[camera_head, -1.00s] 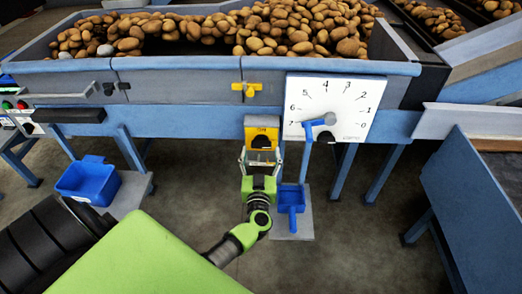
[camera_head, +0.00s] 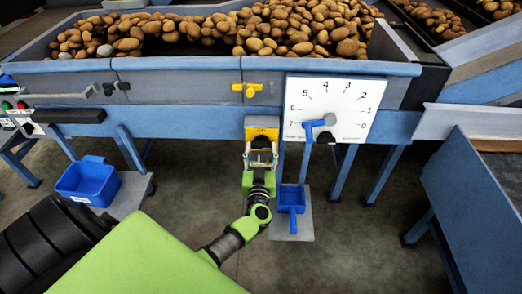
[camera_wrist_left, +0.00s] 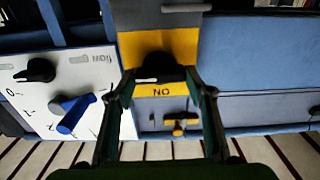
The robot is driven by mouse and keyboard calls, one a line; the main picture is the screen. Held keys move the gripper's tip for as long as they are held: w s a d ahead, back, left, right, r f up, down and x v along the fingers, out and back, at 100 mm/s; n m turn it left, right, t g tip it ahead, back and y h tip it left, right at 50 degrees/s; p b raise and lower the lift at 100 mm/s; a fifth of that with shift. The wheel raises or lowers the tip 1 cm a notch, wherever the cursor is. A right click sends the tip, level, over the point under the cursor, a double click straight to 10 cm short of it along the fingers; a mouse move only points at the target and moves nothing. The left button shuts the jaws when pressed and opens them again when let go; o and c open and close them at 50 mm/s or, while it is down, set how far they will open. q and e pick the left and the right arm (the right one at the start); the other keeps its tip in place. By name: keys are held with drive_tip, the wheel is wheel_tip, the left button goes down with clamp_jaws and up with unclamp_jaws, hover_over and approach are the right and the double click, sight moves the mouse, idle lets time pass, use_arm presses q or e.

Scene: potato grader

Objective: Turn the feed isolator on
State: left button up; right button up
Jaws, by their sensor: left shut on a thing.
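The feed isolator is a yellow plate (camera_head: 262,121) on the front of the blue machine, beside the white dial board. In the left wrist view its yellow plate (camera_wrist_left: 160,43) carries a black knob (camera_wrist_left: 158,68) and an ON label that appears upside down. My left gripper (camera_head: 261,147) comes up from below and its fingers reach the plate. In the wrist view its two fingers (camera_wrist_left: 160,78) stand on either side of the knob, shut on it. The knob's exact angle is partly hidden. My right gripper is not in view.
The white dial board (camera_head: 340,105) with a blue lever (camera_head: 319,127) is close on the right. A yellow handle (camera_head: 248,89) sits above. Potatoes (camera_head: 290,25) fill the hopper.

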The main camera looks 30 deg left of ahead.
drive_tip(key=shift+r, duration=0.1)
use_arm(q)
drive_tip(key=n, duration=0.7)
drive_tip(key=n+b, duration=0.1)
drive_tip(key=n, duration=0.5)
drive_tip(key=shift+s+f, duration=0.1)
drive_tip(key=n+b, duration=0.1)
drive_tip(key=n, duration=0.2)
drive_tip(key=shift+a+n, duration=0.1)
drive_tip(key=shift+n, duration=0.7)
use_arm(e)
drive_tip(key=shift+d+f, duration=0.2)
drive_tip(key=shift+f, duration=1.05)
use_arm(q)
drive_tip(key=o, duration=1.1)
